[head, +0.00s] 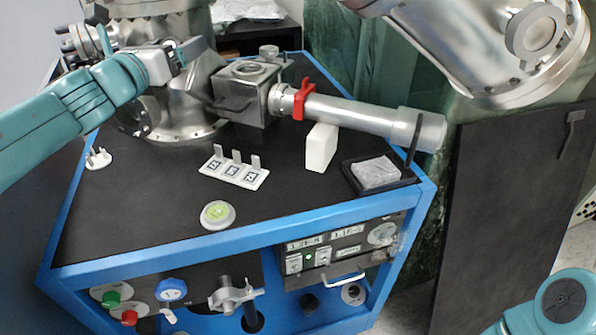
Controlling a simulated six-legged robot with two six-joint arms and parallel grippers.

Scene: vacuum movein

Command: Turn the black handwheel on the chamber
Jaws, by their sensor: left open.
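The silvery metal chamber (180,112) stands at the back left of the black-topped bench. My left arm comes in from the left, and its grey gripper (196,66) is open in front of the chamber's upper body. A dark curved bar (232,107) shows just right of the gripper, by the metal box on the chamber's right side. I cannot tell whether it is part of the black handwheel, and no full black wheel shows clearly. The gripper and arm hide part of the chamber. My right arm shows only at the bottom right corner; its gripper is out of view.
A metal tube (355,112) with a red clamp (299,100) reaches right across the bench (130,220). A white block (320,148), a tagged white plate (234,172), a green-centred disc (217,214) and a grey block (376,172) sit there. Another steel vessel (470,45) is upper right.

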